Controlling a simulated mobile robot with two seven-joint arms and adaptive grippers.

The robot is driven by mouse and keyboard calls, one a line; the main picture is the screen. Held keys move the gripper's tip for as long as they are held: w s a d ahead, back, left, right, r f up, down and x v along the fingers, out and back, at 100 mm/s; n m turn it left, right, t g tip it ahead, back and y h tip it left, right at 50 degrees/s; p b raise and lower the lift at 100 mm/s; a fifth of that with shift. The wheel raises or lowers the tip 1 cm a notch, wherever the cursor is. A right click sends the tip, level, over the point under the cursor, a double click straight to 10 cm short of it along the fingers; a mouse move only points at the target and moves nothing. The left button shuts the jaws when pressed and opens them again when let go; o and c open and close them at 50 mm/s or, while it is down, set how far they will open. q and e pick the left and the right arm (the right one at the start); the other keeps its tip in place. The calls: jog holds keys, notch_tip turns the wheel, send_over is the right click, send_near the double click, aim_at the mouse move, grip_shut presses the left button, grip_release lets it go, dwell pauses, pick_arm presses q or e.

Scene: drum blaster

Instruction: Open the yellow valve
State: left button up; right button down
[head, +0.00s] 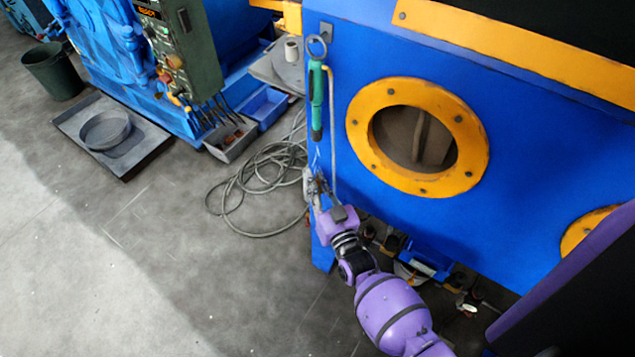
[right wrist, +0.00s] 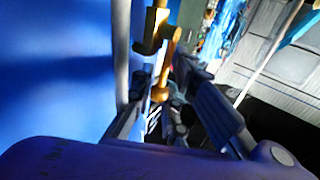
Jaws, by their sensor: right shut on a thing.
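The yellow valve (right wrist: 157,32) shows in the right wrist view as a brass-yellow body on a grey pipe, with a short handle (right wrist: 166,76) pointing down between my fingers. My right gripper (right wrist: 166,100) is shut on this handle, with one dark finger on each side. In the head view my right gripper (head: 316,186) is at the left edge of the blue machine, below a green-handled tool. There the valve is too small and covered to make out. My left gripper is not in view.
The blue machine wall (head: 336,90) has a yellow-ringed round window (head: 470,150). The green-handled tool (head: 317,95) hangs just above my gripper. A coiled cable (head: 250,190) lies on the floor to the left. A grey tray (head: 75,120) stands farther left; the front-left floor is clear.

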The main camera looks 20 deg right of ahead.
jog(key=shift+a, duration=0.2)
jog(key=c, duration=1.9)
grip_release()
jog(key=shift+s+d+f, duration=0.1)
jog(key=shift+s+d, duration=0.05)
jog(key=shift+s, duration=0.15)
jog(key=s, duration=1.1)
jog(key=shift+s+d+f, duration=0.2)
jog(key=shift+d+f, duration=0.1)
